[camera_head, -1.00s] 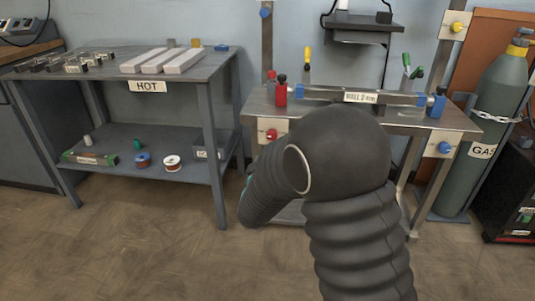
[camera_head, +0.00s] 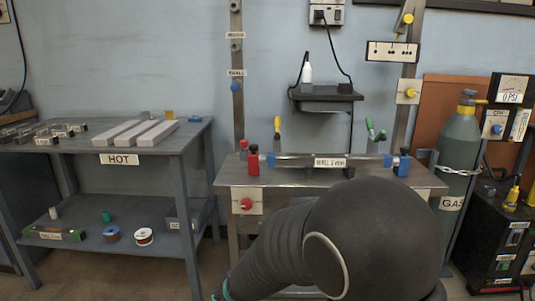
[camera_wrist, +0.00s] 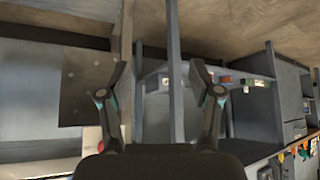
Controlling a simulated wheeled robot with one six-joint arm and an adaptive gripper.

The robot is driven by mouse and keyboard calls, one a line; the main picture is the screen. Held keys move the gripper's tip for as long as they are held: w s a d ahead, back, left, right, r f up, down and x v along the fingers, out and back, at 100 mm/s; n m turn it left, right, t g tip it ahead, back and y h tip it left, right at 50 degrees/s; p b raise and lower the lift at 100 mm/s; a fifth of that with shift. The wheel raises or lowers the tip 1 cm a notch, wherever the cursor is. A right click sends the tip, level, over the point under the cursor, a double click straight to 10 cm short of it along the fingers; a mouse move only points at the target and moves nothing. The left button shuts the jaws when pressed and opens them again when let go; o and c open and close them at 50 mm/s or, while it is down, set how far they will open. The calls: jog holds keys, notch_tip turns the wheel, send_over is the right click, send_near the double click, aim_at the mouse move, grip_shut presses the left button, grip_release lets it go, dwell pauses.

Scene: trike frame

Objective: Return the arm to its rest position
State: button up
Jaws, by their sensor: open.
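My gripper (camera_wrist: 161,80) shows in the wrist view with its two dark fingers apart and nothing between them. A grey table leg stands in view beyond the gap between the fingers; I cannot tell how far off it is. In the head view my black sleeved arm bends across the lower middle, in front of the welding table (camera_head: 300,180).
A grey table (camera_head: 75,150) with a HOT label stands at the left, with pale bars on top and spools on its lower shelf. A gas cylinder (camera_head: 457,160) and a black machine (camera_head: 500,240) stand at the right. A small shelf (camera_head: 325,97) is on the wall.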

jog(key=s+d+r+m+g+h+p, duration=0.1)
jog(key=s+d+r+m+h+p, duration=0.2)
jog(key=s+d+r, duration=2)
jog(key=s+d+m+p, duration=0.1)
jog(key=d+m+p, duration=0.1)
jog(key=d, duration=0.1)
jog(key=shift+s+d+r+h, duration=0.15)
jog(key=shift+s+r+h, duration=0.15)
jog(key=shift+s, duration=0.05)
